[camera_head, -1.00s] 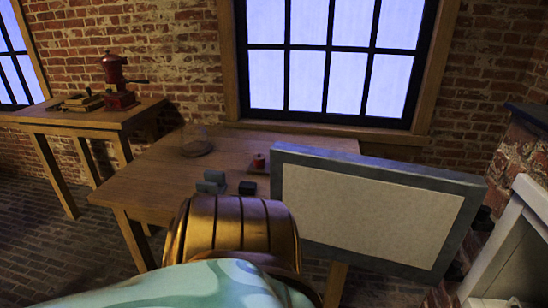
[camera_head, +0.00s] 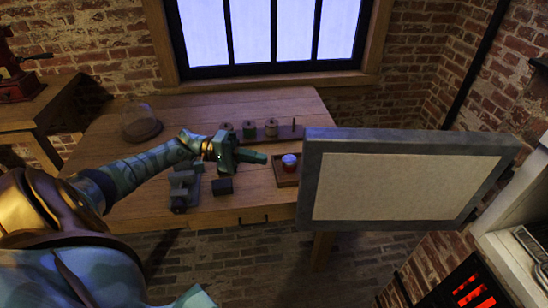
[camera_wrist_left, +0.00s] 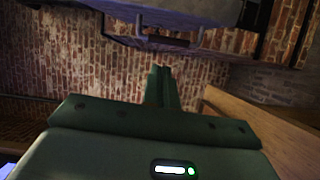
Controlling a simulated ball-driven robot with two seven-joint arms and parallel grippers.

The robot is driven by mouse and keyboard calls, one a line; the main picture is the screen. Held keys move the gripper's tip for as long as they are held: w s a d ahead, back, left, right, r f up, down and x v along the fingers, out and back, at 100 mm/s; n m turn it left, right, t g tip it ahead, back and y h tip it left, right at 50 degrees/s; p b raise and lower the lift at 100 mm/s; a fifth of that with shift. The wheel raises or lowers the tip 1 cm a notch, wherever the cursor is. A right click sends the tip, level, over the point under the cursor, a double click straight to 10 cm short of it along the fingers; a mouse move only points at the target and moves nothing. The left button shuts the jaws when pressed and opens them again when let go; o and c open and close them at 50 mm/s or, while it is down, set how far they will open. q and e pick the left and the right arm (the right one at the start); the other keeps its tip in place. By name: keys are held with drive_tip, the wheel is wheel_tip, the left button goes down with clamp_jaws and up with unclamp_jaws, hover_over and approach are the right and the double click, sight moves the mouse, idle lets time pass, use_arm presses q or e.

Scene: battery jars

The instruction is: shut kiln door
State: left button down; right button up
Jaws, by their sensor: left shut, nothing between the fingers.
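The kiln door (camera_head: 395,182) stands open in the head view, a grey-framed panel with its cream lining facing me. The kiln (camera_head: 510,250) is at the right edge, partly out of frame. My left gripper (camera_head: 262,158) is shut and empty, above the table and to the left of the door's left edge, apart from it in the picture. The wrist view shows its closed fingers (camera_wrist_left: 160,75), and a dark grey shape with a bar handle (camera_wrist_left: 165,40) at the top, perhaps the door. My right gripper is not in view.
The wooden table (camera_head: 110,165) carries a glass dome (camera_head: 141,122), a row of spools (camera_head: 250,130), a small tray with a jar (camera_head: 289,162) and grey blocks (camera_head: 184,187). A red glow (camera_head: 470,290) shows at lower right. Brick walls stand behind.

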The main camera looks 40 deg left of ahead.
use_arm(q)
drive_tip(key=w+d+p, duration=0.1)
drive_tip(key=d, duration=1.1)
drive_tip(key=shift+w+n, duration=0.15)
drive_tip(key=shift+n, duration=0.15)
drive_tip(key=shift+r+p, duration=0.1)
drive_tip(key=shift+p, duration=0.25)
